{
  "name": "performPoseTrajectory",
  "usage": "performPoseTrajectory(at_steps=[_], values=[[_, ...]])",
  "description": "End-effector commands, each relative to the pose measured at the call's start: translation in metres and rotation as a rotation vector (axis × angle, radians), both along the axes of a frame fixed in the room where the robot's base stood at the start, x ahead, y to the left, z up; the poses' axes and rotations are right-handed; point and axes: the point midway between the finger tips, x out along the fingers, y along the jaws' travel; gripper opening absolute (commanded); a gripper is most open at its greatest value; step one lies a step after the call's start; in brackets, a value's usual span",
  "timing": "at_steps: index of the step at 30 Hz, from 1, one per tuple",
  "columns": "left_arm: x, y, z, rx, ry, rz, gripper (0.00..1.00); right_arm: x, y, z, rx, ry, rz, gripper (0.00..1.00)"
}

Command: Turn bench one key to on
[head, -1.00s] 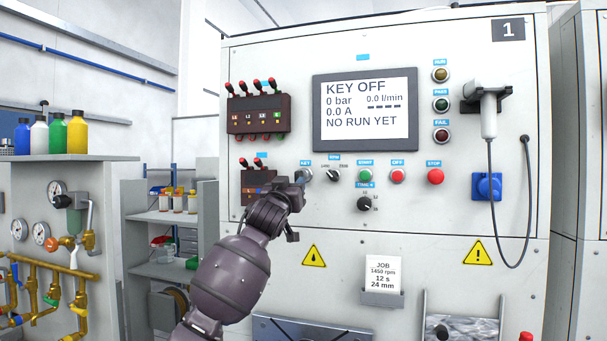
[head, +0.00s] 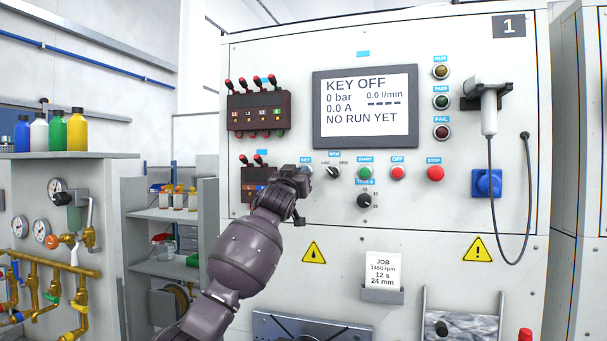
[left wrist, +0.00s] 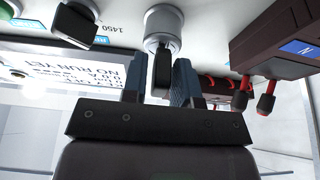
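Bench one (head: 440,215) is the white panel marked 1. Its display (head: 366,108) reads KEY OFF. My left gripper (head: 303,178) is at the key switch, just under the KEY label (head: 305,160), and hides most of it in the head view. In the left wrist view the silver round key switch (left wrist: 162,28) shows at the top, with its dark key (left wrist: 161,78) pointing down between the two fingers of my left gripper (left wrist: 160,85). The fingers stand apart on both sides of the key, with a gap on the left. My right gripper is out of view.
A speed knob (head: 333,172) sits right beside the key, then the green start button (head: 364,172), red off button (head: 398,173) and red stop button (head: 435,174). A dark breaker block (head: 250,178) is close on the left. A timer knob (head: 364,201) sits below.

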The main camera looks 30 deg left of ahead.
Motion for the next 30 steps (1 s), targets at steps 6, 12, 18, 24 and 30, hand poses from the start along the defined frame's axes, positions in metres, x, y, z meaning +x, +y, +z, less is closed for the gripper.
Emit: performPoseTrajectory(at_steps=[6, 12, 18, 24, 30], values=[[-0.0001, 0.0001, 0.0, 0.0, 0.0, 0.0, 0.0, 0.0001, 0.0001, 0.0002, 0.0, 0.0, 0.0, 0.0], [-0.0006, 0.0011, 0.0008, 0.041, 0.009, 0.001, 0.0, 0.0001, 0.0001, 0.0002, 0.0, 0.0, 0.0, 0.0], [-0.0011, 0.0027, 0.0011, 0.216, 0.051, 0.004, 0.0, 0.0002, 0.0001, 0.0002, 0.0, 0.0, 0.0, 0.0], [-0.0007, 0.0014, 0.0006, 0.305, 0.072, 0.0, 0.0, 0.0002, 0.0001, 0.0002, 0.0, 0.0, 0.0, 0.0], [-0.0005, 0.0011, 0.0003, 0.308, 0.073, 0.0, 0.0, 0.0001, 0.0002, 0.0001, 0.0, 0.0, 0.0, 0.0]])
